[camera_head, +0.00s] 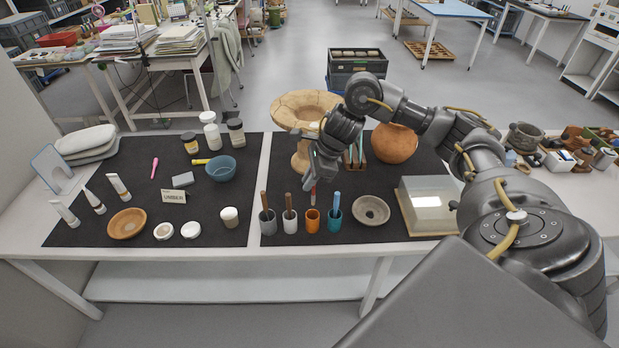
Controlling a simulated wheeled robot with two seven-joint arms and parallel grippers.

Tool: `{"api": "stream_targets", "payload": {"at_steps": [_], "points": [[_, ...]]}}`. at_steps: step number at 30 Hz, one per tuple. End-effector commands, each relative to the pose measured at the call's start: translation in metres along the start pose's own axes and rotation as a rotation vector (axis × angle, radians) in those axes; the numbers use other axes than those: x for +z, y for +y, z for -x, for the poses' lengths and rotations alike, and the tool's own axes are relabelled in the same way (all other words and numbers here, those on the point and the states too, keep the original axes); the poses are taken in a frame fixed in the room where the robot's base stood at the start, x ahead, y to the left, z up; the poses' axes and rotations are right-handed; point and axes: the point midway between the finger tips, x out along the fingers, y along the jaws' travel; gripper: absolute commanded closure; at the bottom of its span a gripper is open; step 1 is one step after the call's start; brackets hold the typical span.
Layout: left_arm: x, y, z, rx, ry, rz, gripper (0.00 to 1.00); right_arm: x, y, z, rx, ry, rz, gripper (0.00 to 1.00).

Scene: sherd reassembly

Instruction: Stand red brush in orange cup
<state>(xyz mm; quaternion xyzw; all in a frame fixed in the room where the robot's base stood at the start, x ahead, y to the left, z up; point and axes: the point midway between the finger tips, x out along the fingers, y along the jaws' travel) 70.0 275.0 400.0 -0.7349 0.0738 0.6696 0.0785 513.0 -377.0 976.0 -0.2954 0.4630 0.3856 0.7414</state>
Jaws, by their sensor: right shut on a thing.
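My right gripper (315,180) is shut on the red brush (313,196) and points down over the front middle of the table. The brush is upright, with its upper part hidden by the fingers. Its lower end is at the mouth of the orange cup (312,222); I cannot tell whether it is inside the cup or just above or behind the rim. The orange cup stands upright on the dark mat, between a white cup and a teal cup. My left gripper is not in view.
A grey cup (268,222), white cup (290,222) and teal cup (334,221) each hold a brush. A grey ring-shaped dish (371,211) sits to the right. A large pedestal vessel (302,110) and a terracotta pot (394,144) stand behind.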

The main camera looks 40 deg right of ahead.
Motion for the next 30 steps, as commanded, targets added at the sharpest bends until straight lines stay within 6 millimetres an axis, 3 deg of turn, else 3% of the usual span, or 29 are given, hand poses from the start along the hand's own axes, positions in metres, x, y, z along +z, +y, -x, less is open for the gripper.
{"api": "stream_targets", "payload": {"at_steps": [30], "points": [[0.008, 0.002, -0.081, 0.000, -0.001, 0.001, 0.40, -0.036, 0.007, -0.082, 0.001, 0.000, 0.001, 1.00]]}}
